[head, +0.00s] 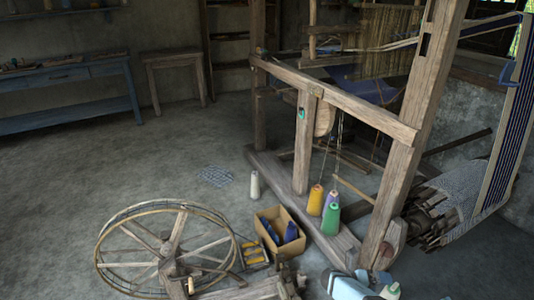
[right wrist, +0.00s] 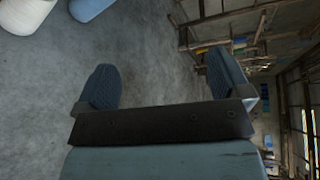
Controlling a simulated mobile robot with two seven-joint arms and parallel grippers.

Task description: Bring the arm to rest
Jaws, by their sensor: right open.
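My right gripper (right wrist: 160,68) shows in the right wrist view with its two dark, ribbed fingers wide apart. Nothing is between the fingers; grey floor and part of the room show beyond them. In the head view, light blue and white parts of my right arm show at the bottom edge, right of the middle, close to the foot of the wooden loom (head: 365,112). My left gripper is in neither view.
A spinning wheel (head: 165,212) lies at the lower left. Beside it are a cardboard box (head: 268,222) with blue items, a white cone (head: 255,184), and yellow (head: 315,200) and green (head: 331,220) cones on the loom's base. Floor (head: 90,180) at left is clear.

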